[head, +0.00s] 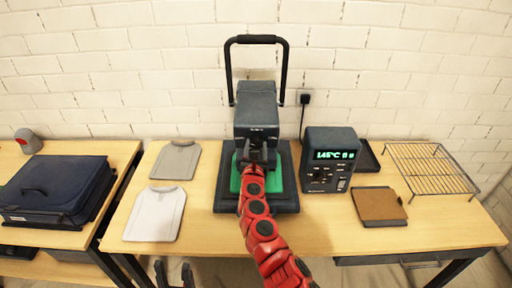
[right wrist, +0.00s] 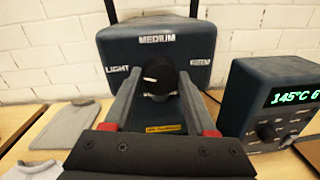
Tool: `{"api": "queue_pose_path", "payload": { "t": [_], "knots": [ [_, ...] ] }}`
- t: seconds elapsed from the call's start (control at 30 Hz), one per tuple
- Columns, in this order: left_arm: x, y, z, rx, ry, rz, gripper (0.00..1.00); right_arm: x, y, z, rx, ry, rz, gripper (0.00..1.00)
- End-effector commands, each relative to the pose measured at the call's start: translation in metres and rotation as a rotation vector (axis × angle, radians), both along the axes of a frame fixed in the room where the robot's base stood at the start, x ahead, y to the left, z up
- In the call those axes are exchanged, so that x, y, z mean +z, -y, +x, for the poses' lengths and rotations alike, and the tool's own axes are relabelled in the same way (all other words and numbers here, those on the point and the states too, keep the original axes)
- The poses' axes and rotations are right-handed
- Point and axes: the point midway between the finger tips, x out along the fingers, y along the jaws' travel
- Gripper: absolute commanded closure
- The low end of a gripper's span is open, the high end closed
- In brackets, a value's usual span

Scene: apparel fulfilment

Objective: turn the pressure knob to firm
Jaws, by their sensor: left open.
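The pressure knob (right wrist: 158,83) is a round black knob on the front of the dark heat press (head: 257,103). In the right wrist view its white pointer mark points left, toward the LIGHT label. MEDIUM is above, and the right label is too blurred to read. My right gripper (head: 257,156) is in front of the press; in the wrist view its fingers (right wrist: 160,88) stand on either side of the knob, seemingly open with slight gaps. The gripper hides the knob in the head view. My left gripper (head: 175,272) is open and empty at the bottom edge, before the table.
A control box (head: 328,160) showing 145°C stands right of the press. A brown clipboard-like board (head: 379,206) and a wire rack (head: 430,168) lie farther right. Grey (head: 175,160) and white (head: 156,214) folded garments lie left. The press handle (head: 256,40) is raised.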

Motion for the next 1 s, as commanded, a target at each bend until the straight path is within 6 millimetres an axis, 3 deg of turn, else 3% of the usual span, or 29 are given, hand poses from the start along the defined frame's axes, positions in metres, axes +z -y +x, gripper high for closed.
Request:
{"api": "queue_pose_path", "payload": {
  "t": [0.03, 0.3, 0.67, 1.0],
  "knots": [
    [0.0, 0.0, 0.0, 0.0, 0.0, 0.0, 0.5, 0.0, -0.0001, 0.0, 0.0, 0.0, 0.0, 0.54],
    [0.0, 0.0, 0.0, 0.0, 0.0, 0.0, 0.5, 0.0002, -0.0002, 0.0, 0.0, 0.0, 0.0, 1.0],
    [-0.0014, 0.0, 0.0001, 0.0, 0.0, 0.0, 0.5, 0.0005, 0.0002, 0.0001, 0.0, 0.001, 0.069, 1.0],
    [-0.0076, 0.0, 0.0, 0.0, 0.0, 0.0, 0.5, 0.0003, 0.0017, 0.0004, 0.0, 0.002, 0.328, 1.0]
  ]
}}
